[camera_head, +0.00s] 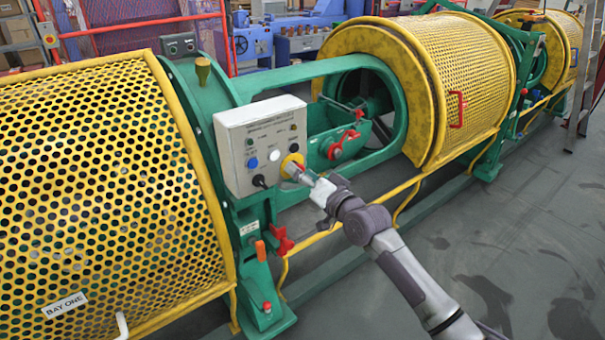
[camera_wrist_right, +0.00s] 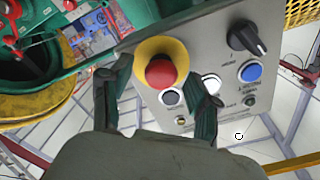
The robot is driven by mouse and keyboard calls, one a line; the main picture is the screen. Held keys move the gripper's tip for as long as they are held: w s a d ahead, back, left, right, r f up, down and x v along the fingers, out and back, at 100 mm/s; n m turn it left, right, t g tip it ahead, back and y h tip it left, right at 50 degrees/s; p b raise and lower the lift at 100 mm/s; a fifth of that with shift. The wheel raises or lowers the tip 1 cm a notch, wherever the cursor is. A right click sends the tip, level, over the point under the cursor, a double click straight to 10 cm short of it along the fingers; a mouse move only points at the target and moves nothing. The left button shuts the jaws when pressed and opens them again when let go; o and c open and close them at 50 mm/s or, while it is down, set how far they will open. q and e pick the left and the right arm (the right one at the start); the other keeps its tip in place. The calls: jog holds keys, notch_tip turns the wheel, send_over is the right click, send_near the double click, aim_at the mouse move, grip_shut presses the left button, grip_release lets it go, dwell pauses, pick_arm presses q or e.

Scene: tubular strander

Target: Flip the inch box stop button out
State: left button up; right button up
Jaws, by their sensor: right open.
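The inch box (camera_head: 262,143) is a light grey control box on the green frame between the yellow guards. Its stop button is a red mushroom head on a yellow ring (camera_head: 292,162), partly hidden in the head view by my right gripper (camera_head: 304,176). In the right wrist view the red stop button (camera_wrist_right: 161,72) shows whole. My right gripper's fingers (camera_wrist_right: 161,80) are apart, one on each side of the button. I cannot tell whether they touch it. My left gripper is not in view.
The box also bears a blue button (camera_wrist_right: 251,73), a black selector knob (camera_wrist_right: 247,38), and white and black buttons close to the right-hand finger. Red handles (camera_head: 343,143) stand to the right. Perforated yellow guards (camera_head: 100,180) flank the box. The floor at lower right is clear.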

jog(key=v, duration=1.2)
